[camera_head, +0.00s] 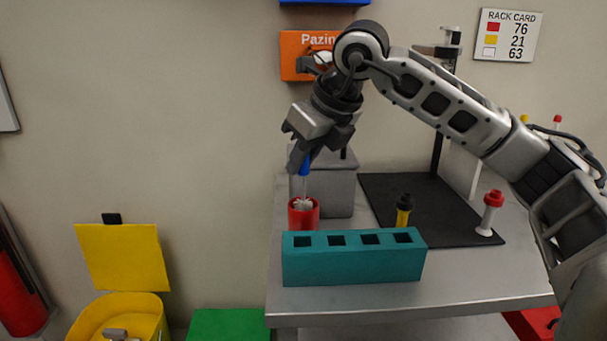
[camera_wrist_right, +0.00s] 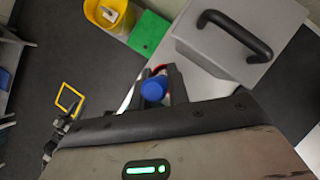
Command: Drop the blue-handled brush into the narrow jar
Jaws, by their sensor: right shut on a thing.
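My right gripper (camera_head: 302,160) is shut on the blue handle of the brush (camera_head: 305,168). The brush hangs nearly upright, with its pale head down at the mouth of the narrow red jar (camera_head: 304,219). I cannot tell how far the head is inside the jar. In the right wrist view the blue handle end (camera_wrist_right: 153,89) shows between the two dark fingers (camera_wrist_right: 160,86), with a bit of the red jar's rim (camera_wrist_right: 159,69) behind it. My left gripper is in neither view.
A teal block with square holes (camera_head: 352,270) stands just in front of the jar on the grey table (camera_head: 450,285). A grey lidded box (camera_head: 338,190) stands close behind. A dark mat (camera_head: 430,215) with yellow and red-topped items lies right. A yellow bin (camera_head: 120,312) is left.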

